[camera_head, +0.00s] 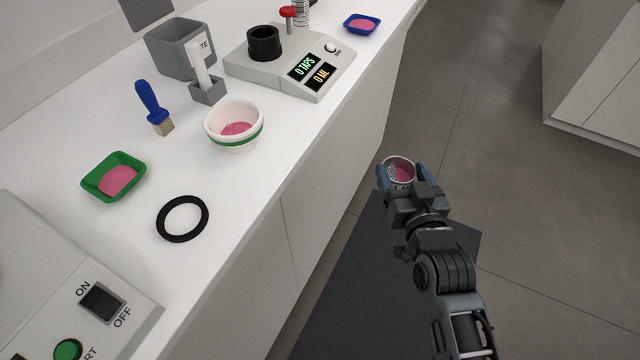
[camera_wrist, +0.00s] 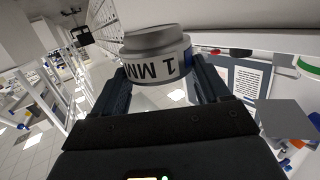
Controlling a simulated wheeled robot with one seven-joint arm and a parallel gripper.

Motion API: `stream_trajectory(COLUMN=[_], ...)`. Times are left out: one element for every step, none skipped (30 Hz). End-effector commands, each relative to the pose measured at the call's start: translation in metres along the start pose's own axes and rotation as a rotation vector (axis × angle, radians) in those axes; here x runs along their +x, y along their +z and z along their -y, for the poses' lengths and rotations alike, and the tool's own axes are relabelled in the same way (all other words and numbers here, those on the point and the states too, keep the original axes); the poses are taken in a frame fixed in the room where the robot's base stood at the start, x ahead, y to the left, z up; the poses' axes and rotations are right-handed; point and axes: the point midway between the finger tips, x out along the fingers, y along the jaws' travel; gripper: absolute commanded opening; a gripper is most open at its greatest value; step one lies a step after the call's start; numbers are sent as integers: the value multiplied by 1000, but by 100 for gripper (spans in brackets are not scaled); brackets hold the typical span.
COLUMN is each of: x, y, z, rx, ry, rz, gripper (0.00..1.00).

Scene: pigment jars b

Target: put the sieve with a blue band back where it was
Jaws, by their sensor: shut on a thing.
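My gripper (camera_head: 398,184) is shut on a small round sieve (camera_head: 401,168), out over the floor to the right of the counter. The sieve is metallic with mesh inside, and pink shows in it. In the wrist view the sieve (camera_wrist: 155,45) is between the two fingers and carries a "1 MM" label with a bit of blue at its right side. A flat black ring (camera_head: 160,225) lies empty on the counter. Where the sieve stood before cannot be told.
On the counter (camera_head: 85,105) stand a green tray (camera_head: 91,185) with pink powder, a blue brush (camera_head: 150,98), a green-banded white bowl (camera_head: 215,118), a grey bin (camera_head: 172,55) and a tapping device (camera_head: 245,70) with a black ring. A blue tray (camera_head: 349,27) and a switch box (camera_head: 60,270) flank them.

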Motion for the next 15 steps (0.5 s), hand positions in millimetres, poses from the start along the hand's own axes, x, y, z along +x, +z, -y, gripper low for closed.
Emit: stream_trajectory(x=[13,17,22,24,25,25,24,22,18,14,9,2,-3,-9,-16], y=[-14,-25,-38,-48,-58,-70,-80,-89,-101,-110,-117,-126,-133,-139,-146], z=[25,38,57,72,87,108,122,138,157,171,184,201,212,223,234], rx=[-12,-20,-32,-41,-50,-62,-71,-81,-93,-101,-110,-121,-128,-135,-144], ry=[-57,-90,-137,-174,-212,-265,-305,-346,-400,-441,-481,-531,-566,-600,-639], rz=[-11,-10,-9,-9,-7,-6,-6,-6,-5,-4,-2,-2,-1,0,1], gripper=[17,17,17,17,17,17,17,17,17,17,17,17,17,17,17])
